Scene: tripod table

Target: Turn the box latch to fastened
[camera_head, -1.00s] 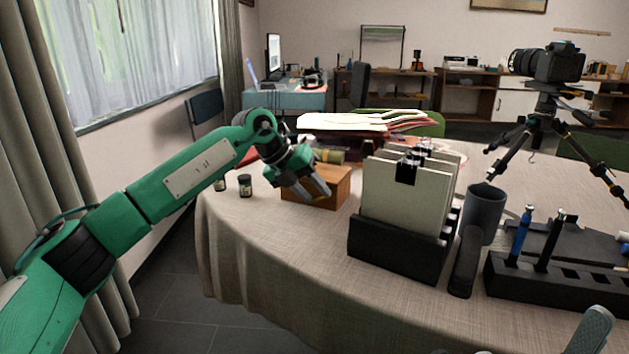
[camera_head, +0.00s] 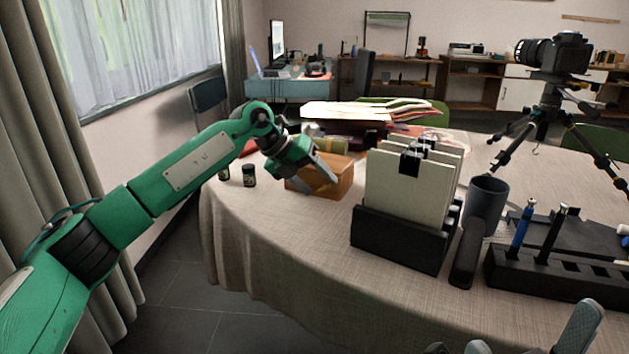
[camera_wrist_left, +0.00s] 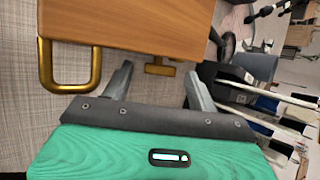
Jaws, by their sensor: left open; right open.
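The light-brown wooden box (camera_head: 341,181) stands near the table's far left side, partly hidden by my left gripper (camera_head: 321,184). In the left wrist view the box (camera_wrist_left: 140,22) fills the top, with a bent brass handle (camera_wrist_left: 70,87) at the left and a small brass latch piece (camera_wrist_left: 159,68) on its near edge. The open left fingers (camera_wrist_left: 159,84) stand on either side of the latch, with no visible contact. Whether the latch is fastened I cannot tell. My right gripper (camera_head: 512,343) shows only in part at the bottom right, open and empty.
A black file holder (camera_head: 397,241) with upright folders stands right of the box. Small dark jars (camera_head: 249,176) stand left of it. A stack of papers (camera_head: 370,110) lies behind. A cup (camera_head: 486,203), pen rack (camera_head: 560,272) and camera tripod (camera_head: 545,120) are to the right.

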